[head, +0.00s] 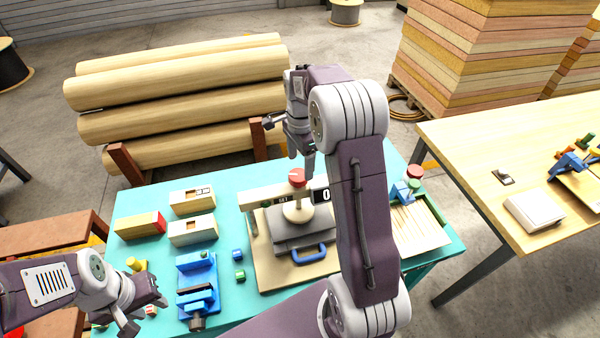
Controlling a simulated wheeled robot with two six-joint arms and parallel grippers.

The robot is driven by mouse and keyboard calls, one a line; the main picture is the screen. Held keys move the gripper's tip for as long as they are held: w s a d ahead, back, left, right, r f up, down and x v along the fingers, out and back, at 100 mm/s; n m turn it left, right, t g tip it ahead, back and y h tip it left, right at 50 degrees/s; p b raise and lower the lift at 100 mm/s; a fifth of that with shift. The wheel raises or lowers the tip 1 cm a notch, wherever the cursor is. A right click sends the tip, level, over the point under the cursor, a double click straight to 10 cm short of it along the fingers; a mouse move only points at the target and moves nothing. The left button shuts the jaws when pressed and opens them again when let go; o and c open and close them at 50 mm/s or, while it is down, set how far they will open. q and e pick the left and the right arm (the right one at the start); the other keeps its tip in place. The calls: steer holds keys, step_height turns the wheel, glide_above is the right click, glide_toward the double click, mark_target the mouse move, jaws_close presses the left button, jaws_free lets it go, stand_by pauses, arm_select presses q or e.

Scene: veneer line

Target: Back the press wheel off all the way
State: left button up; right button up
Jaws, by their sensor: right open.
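The press stands on a wooden base board (268,272) on the teal table, with a cream crossbeam (258,196), grey plates (290,240) and a blue handle (309,254) in front. A red round wheel (297,177) with a white mark tops it, above a cream round part (298,211). A display (321,195) beside it reads 0, partly hidden by my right arm. My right gripper (289,144) is open and empty, above and behind the red wheel, apparently not touching it. My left gripper (146,314) is open and empty at the table's front left.
A blue vise (197,280), cream boxes (192,231) and a red-ended block (141,225) stand left of the press. A slatted panel (420,228) lies to the right. Logs (185,90) lie behind the table. Bare teal surface (228,215) lies left of the press.

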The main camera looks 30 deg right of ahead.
mark_target(299, 174)
steer(key=f, duration=0.2)
steer(key=a+f, duration=0.1)
steer(key=f, duration=0.1)
steer(key=shift+f+p, duration=0.1)
steer(key=shift+p, duration=0.2)
steer(key=shift+d+f, duration=0.4)
steer(key=shift+d, duration=0.1)
steer(key=shift+a+r, duration=0.1)
steer(key=shift+a, duration=0.15)
steer(key=c, duration=1.4)
arm_select(q)
steer(key=shift+a+r, duration=0.25)
steer(key=shift+r, duration=0.15)
arm_select(e)
steer(key=shift+o, duration=0.2)
